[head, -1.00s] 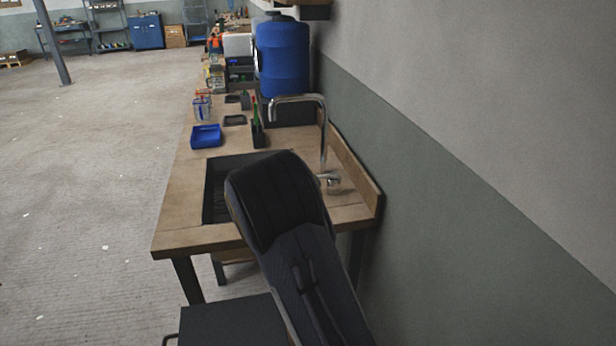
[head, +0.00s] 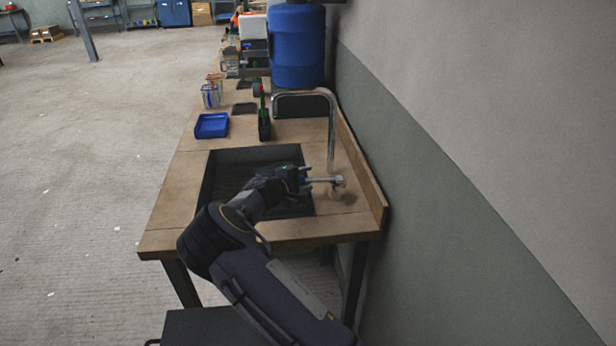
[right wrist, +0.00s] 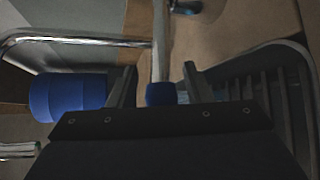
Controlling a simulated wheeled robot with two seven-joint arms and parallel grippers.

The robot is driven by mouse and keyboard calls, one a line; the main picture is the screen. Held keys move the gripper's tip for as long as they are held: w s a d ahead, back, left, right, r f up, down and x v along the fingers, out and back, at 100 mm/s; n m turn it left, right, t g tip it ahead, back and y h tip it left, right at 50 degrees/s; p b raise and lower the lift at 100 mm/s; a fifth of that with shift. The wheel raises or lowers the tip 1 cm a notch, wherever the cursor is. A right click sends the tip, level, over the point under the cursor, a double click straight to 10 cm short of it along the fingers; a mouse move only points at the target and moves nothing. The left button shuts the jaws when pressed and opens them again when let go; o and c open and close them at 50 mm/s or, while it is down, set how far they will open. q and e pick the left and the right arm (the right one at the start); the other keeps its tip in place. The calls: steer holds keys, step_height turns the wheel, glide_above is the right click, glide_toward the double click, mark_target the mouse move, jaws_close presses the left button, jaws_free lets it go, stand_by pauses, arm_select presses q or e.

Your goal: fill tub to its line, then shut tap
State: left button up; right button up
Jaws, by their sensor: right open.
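The tap (head: 332,130) stands at the right of the sink (head: 207,185), its chrome spout arching over the basin. Its lever (head: 322,181) points left toward my right gripper (head: 305,180), which is over the sink's right side. In the right wrist view the lever (right wrist: 160,45) ends in a blue tip (right wrist: 161,94) between the two open fingers of the gripper (right wrist: 158,85). I cannot tell whether a finger touches it. No tub or fill line is clearly seen; my arm covers part of the basin. My left gripper is out of view.
A blue tray (head: 211,126) and a dark holder with a green item (head: 264,122) sit on the bench (head: 175,195) behind the sink. A blue barrel (head: 297,50) stands farther back. A wooden backboard (head: 362,170) and the wall bound the right side.

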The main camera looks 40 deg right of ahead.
steer(key=shift+w+d+f, duration=0.15)
steer(key=shift+d+f, duration=0.05)
steer(key=shift+d, duration=0.3)
steer(key=shift+c, duration=0.2)
jaws_close()
steer(key=s+n+t+b, duration=0.1)
steer(key=t+b, duration=0.1)
steer(key=b, duration=0.4)
steer(key=s+a+n+t+y+b, duration=0.1)
steer(key=n+b, duration=0.1)
steer(key=b, duration=0.5)
steer(key=shift+s+a+t+y, duration=0.15)
steer(key=shift+s+t+y, duration=0.15)
steer(key=shift+t, duration=0.1)
